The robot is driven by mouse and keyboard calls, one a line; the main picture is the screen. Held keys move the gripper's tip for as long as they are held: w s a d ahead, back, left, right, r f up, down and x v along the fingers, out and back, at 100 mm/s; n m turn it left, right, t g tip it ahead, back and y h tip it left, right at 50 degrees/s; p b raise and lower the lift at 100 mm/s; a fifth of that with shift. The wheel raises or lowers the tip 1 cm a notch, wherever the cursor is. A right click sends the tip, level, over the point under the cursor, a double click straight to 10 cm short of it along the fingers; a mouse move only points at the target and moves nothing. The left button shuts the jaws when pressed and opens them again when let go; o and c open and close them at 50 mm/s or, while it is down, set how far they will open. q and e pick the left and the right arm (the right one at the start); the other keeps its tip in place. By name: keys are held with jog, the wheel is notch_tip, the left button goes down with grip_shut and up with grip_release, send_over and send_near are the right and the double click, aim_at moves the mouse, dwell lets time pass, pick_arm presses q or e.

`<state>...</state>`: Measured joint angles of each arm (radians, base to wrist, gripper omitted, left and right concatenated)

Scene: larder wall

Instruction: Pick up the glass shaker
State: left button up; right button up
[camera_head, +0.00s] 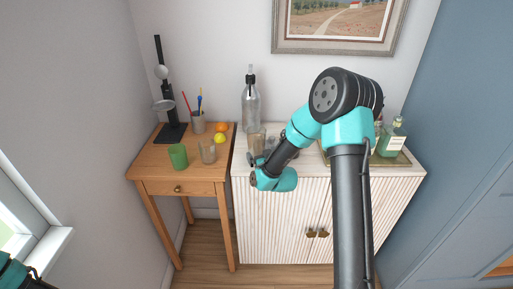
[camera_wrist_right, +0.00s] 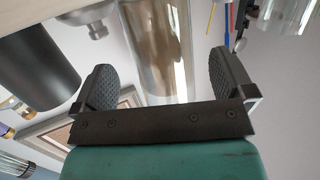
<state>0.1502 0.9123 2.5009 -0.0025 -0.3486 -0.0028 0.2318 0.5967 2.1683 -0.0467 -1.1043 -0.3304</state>
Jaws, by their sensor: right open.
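A clear, brownish-tinted glass that looks like the glass shaker (camera_head: 257,137) stands upright on the white cabinet near its left edge. In the right wrist view the glass (camera_wrist_right: 160,45) shows between and beyond my two black fingers. My right gripper (camera_wrist_right: 157,78) is open, with one finger to each side of the glass in that view. I cannot tell whether either finger touches it. In the head view the right gripper (camera_head: 257,163) is just in front of the glass, and its wrist hides part of it. My left gripper is out of view.
A tall clear bottle (camera_head: 251,112) stands behind the glass. The wooden side table (camera_head: 150,160) holds a green cup (camera_head: 178,156), another glass (camera_head: 208,152), a lemon (camera_head: 220,138) and a pencil cup (camera_head: 198,126). Green bottles (camera_head: 391,138) stand at the right. A dark cylinder (camera_wrist_right: 35,60) is close in the wrist view.

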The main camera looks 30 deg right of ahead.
aim_at(260, 145)
jog(key=x, duration=0.4)
jog(key=shift+f, duration=0.1)
jog(key=shift+c, duration=0.2)
jog(key=c, duration=1.3)
jog(key=shift+r, duration=0.35)
jog(key=shift+w+r, duration=0.1)
jog(key=shift+r, duration=1.35)
jog(key=shift+s+a+r, duration=0.1)
jog(key=shift+s+a, duration=0.05)
jog(key=shift+s, duration=0.1)
jog(key=shift+s+a+r, duration=0.25)
jog(key=shift+s+a, duration=1.1)
jog(key=shift+s, duration=0.8)
jog(key=shift+s+a+r, duration=0.2)
jog(key=shift+s+a, duration=1.15)
jog(key=shift+s, duration=0.85)
jog(key=shift+s+a+r, duration=0.25)
jog(key=shift+s+a, duration=1.1)
jog(key=shift+s, duration=0.8)
